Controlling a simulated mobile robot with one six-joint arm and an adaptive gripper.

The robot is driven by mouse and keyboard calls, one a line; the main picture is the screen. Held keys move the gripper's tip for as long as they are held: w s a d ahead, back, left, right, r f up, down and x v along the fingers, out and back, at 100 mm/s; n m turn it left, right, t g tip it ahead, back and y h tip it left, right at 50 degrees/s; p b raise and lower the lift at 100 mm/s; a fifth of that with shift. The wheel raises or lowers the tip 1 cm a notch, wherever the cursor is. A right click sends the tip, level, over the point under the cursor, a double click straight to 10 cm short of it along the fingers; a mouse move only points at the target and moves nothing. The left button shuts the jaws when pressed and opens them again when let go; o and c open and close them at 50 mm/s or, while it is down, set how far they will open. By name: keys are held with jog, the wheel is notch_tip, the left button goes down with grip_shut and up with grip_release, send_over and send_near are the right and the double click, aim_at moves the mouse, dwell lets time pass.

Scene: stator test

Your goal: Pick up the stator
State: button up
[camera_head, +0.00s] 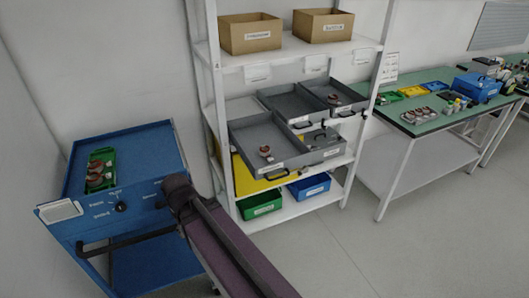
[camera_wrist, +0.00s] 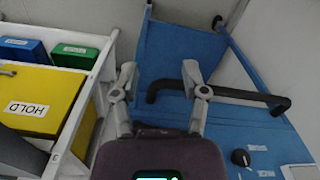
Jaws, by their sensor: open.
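Reddish-brown parts that look like stators (camera_head: 98,170) sit in a green tray (camera_head: 109,157) on top of the blue cart (camera_head: 140,150). Another such stator (camera_head: 266,153) lies in the front grey tray (camera_head: 245,135) on the shelf, and one more (camera_head: 334,99) in the grey tray behind it. My gripper (camera_wrist: 159,72) is open and empty in the wrist view, its fingers apart in front of the blue cart (camera_wrist: 180,50) and below its black handle's level. No stator shows in the wrist view. In the head view my arm reaches beside the cart's right side; the fingers cannot be made out.
The white shelf unit (camera_head: 345,150) stands right of the cart, with cardboard boxes (camera_head: 250,34) on top and green (camera_head: 260,205) and blue (camera_head: 308,187) bins low down. A green-topped table (camera_head: 430,125) stands right.

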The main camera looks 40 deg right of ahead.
jog(key=shift+o, duration=0.4)
jog(key=shift+d, duration=0.25)
jog(key=o, duration=0.4)
jog(key=shift+d, duration=0.1)
jog(key=shift+o, duration=0.6)
jog(key=shift+w+d+r, duration=0.1)
jog(key=shift+d, duration=0.05)
jog(key=w+d+r+m+t+p, duration=0.1)
jog(key=w+d+r+p, duration=0.3)
jog(key=d, duration=0.5)
jog(key=w+d+r+m+t+p, duration=0.1)
jog(key=w+d+r+p, duration=0.15)
jog(key=w+d, duration=0.4)
jog(key=d+r+m+t+h+p, duration=0.1)
jog(key=d+r+p, duration=0.1)
jog(key=d, duration=1)
jog(key=d+r+m+t+p, duration=0.1)
jog(key=d+r, duration=0.3)
jog(key=d, duration=0.8)
jog(key=shift+d+h+p, duration=0.2)
jog(key=shift+h+p, duration=0.2)
jog(key=shift+p, duration=0.5)
jog(key=shift+f, duration=0.1)
